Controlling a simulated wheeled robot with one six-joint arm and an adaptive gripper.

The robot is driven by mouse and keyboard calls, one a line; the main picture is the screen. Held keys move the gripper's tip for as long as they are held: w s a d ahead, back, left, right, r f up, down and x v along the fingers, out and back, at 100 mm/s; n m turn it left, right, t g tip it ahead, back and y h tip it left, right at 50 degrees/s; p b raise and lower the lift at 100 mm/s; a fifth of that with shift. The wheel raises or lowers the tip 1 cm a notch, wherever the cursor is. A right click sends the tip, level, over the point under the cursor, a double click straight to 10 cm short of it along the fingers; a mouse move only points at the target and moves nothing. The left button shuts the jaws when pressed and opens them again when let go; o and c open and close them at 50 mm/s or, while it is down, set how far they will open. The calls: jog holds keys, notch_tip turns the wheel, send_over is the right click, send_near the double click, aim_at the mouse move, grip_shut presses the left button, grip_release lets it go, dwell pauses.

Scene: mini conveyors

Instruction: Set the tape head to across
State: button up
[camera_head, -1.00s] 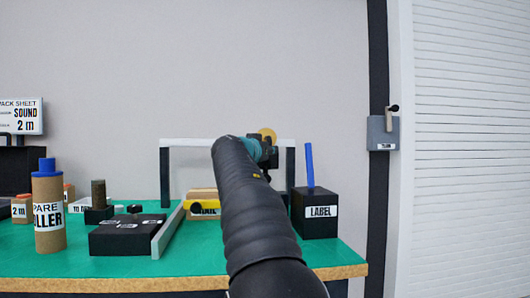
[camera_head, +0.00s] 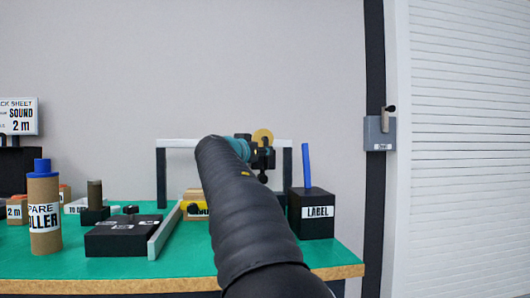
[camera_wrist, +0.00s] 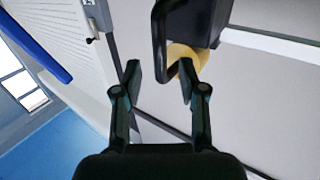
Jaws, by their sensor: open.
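The tape head, a dark block with a yellow roll (camera_head: 262,136), is at the white-topped frame (camera_head: 178,143) at the back of the bench; my arm partly hides it. In the wrist view, the dark block (camera_wrist: 203,22), a black loop-shaped handle (camera_wrist: 157,35) and the yellow roll (camera_wrist: 180,52) show at the top, just beyond my fingers. My gripper (camera_wrist: 160,76) is open with nothing between its fingers. Its right finger overlaps the roll in the picture; I cannot tell whether they touch. In the head view my gripper (camera_head: 263,170) is mostly hidden.
A black LABEL box (camera_head: 310,222) with an upright blue lever (camera_head: 306,165) stands close on the right. A black box (camera_head: 122,243), grey rail (camera_head: 164,232), and cardboard roller (camera_head: 44,215) stand left. A grey wall box (camera_head: 380,132) is far right.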

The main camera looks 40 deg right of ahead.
jog(key=v, duration=0.7)
jog(key=shift+s+a, duration=0.15)
jog(key=shift+a, duration=0.15)
